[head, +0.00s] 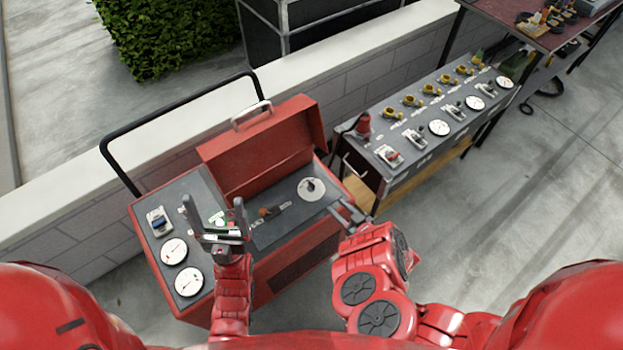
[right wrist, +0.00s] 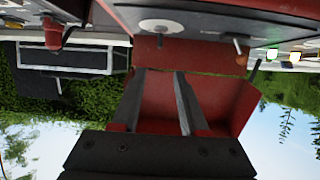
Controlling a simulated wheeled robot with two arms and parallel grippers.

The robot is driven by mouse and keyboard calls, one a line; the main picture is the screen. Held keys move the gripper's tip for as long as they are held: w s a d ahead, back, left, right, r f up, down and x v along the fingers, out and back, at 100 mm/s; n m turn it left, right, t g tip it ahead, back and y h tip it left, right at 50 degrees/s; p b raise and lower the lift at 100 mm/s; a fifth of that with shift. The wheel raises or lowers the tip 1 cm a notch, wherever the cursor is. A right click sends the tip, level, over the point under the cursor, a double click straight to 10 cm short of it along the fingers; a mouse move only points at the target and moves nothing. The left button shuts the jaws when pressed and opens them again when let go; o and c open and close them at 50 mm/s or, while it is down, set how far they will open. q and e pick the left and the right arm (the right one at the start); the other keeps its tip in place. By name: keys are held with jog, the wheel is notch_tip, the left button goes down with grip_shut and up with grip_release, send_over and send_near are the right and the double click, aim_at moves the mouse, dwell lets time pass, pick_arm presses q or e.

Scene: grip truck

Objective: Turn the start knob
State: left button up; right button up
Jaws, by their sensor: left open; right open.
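A dark knob (head: 311,185) stands on a white round plate (head: 317,194) at the right end of the red machine's grey top panel. No readable label shows which control is the start knob. My left gripper (head: 213,203) is open above the panel's left part, hiding some controls.
The red machine has two white dials (head: 174,251), a blue switch (head: 159,222), a raised red lid (head: 265,150) and a black handlebar (head: 180,102). A long console (head: 430,120) with several knobs and dials stands to the right. A low wall (head: 345,70) runs behind.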

jog(key=b, duration=0.2)
send_near(313, 185)
jog(key=shift+x, duration=1.05)
jog(key=b+x, duration=0.6)
jog(key=x, duration=0.2)
jog(key=shift+w+f, duration=0.15)
jog(key=shift+f, duration=0.15)
jog(key=shift+w+a, duration=0.15)
jog(key=shift+w, duration=0.1)
jog(key=shift+r, duration=0.1)
grip_shut()
